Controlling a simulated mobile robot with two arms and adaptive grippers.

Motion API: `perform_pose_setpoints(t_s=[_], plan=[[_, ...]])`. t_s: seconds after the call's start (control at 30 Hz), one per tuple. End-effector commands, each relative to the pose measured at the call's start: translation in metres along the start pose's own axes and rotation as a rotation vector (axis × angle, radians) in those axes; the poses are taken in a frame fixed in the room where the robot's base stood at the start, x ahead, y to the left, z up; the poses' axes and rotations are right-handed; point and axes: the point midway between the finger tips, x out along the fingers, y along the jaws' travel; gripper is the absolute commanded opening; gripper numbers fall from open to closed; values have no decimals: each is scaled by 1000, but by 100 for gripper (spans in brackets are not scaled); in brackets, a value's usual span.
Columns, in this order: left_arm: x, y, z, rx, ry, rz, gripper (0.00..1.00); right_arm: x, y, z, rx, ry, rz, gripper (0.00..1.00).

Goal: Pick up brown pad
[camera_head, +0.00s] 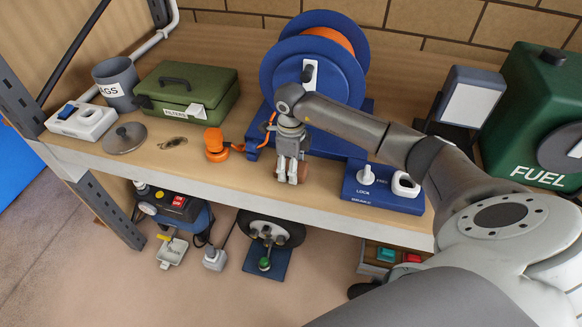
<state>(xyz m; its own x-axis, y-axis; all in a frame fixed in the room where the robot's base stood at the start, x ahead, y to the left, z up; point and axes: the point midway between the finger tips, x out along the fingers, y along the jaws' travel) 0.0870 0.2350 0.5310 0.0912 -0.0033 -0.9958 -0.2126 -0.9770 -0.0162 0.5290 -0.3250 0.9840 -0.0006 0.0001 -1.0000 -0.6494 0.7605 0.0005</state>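A small brown pad (303,172) shows at the fingers of my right gripper (288,172), just above or on the shelf top near its front edge. The fingers hide part of the pad. They point down and look close together, but I cannot tell whether they are closed on the pad or beside it. My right arm reaches in from the right, passing in front of a blue cable reel. My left gripper is not in view.
The wooden shelf (240,178) also holds the blue reel (282,72), an orange plug (216,147), a green filters box (188,92), a grey rags cup (117,80), a blue switch base (382,194) and a green fuel can (535,100). Bare wood lies left of the gripper.

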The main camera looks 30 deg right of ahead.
Motion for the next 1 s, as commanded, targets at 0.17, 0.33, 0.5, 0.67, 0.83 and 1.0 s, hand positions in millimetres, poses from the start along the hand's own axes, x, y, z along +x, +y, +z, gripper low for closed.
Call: perform_pose_setpoints(t_s=[0.17,0.33,0.5,0.67,0.83,1.0], plan=[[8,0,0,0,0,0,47,-7,-1,1,0,-3,-4,30],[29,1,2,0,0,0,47,-27,-2,1,-1,-6,-7,30],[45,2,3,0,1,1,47,-69,34,11,-8,-8,-7,30],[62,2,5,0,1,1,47,-96,72,22,-10,-4,-4,30],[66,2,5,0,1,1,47,-117,106,31,-4,-4,-6,30],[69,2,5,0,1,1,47,-126,126,36,-2,-2,-3,30]])
